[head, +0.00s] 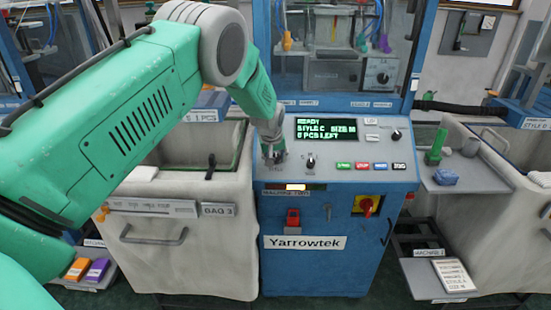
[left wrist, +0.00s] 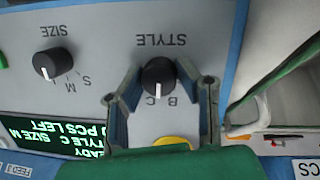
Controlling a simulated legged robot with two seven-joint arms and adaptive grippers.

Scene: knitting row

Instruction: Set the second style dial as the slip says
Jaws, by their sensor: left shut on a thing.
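The machine marked Yarrowtek (head: 303,243) stands in the middle of the head view. Its screen (head: 326,129) reads READY, STYLE C, SIZE M, 0 PCS LEFT. My left gripper (head: 272,158) is down at the panel's left side and covers the style dial there. In the left wrist view, upside down, my left gripper (left wrist: 158,82) has its fingers around the black style dial (left wrist: 158,72), whose white mark points toward C. A paper slip (head: 454,275) lies on the low shelf at right; its small writing is hard to read. My right gripper is out of view.
The size dial (head: 311,162) is close beside the gripper. Several coloured buttons (head: 362,166), another black knob (head: 396,135) and a red switch (head: 367,206) are further right. A fabric bin (head: 205,250) stands at left. A green spool (head: 436,147) stands on the side shelf.

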